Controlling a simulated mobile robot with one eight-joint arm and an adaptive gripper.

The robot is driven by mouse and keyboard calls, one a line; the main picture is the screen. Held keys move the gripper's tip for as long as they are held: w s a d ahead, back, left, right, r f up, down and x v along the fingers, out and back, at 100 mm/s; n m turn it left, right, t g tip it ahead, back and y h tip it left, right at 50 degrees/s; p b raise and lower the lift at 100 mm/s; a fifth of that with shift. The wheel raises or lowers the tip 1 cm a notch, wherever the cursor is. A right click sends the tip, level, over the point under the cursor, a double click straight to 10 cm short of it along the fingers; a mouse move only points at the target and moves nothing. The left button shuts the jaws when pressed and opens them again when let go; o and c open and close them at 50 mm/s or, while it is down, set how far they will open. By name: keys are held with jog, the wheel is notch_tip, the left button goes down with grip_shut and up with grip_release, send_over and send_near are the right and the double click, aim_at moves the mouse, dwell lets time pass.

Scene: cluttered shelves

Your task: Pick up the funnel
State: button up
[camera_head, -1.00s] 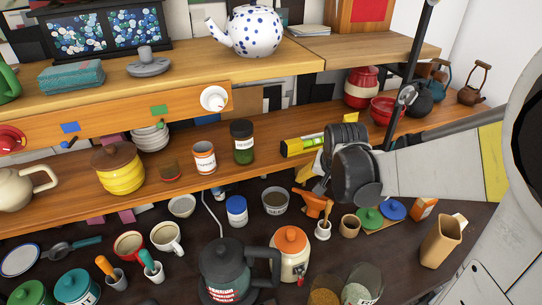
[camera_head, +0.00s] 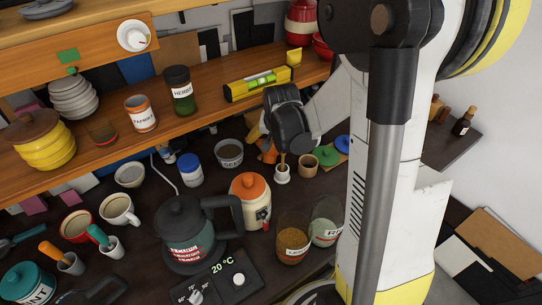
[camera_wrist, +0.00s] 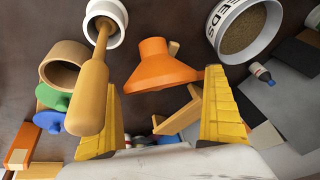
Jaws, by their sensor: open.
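My gripper (camera_wrist: 160,118) is open and empty, with one yellow finger at each side of the picture. The funnel lies between and beyond the fingertips, apparently untouched. In the head view, part of the orange funnel (camera_head: 268,153) shows beside my dark wrist, which hides the rest. The fingertips are hard to make out there.
A wooden pestle (camera_wrist: 91,90) in a white mortar (camera_wrist: 116,12) rises close to the left finger. A seeds bowl (camera_wrist: 247,28) stands at the upper right. A wooden cup (camera_wrist: 50,78), green lid (camera_head: 326,155) and blue lid (camera_head: 343,142) crowd nearby. The shelf (camera_head: 215,98) runs behind.

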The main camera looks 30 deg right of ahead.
jog(key=shift+r, duration=0.1)
jog(key=shift+c, duration=0.3)
jog(key=c, duration=1)
jog(key=shift+c, duration=0.2)
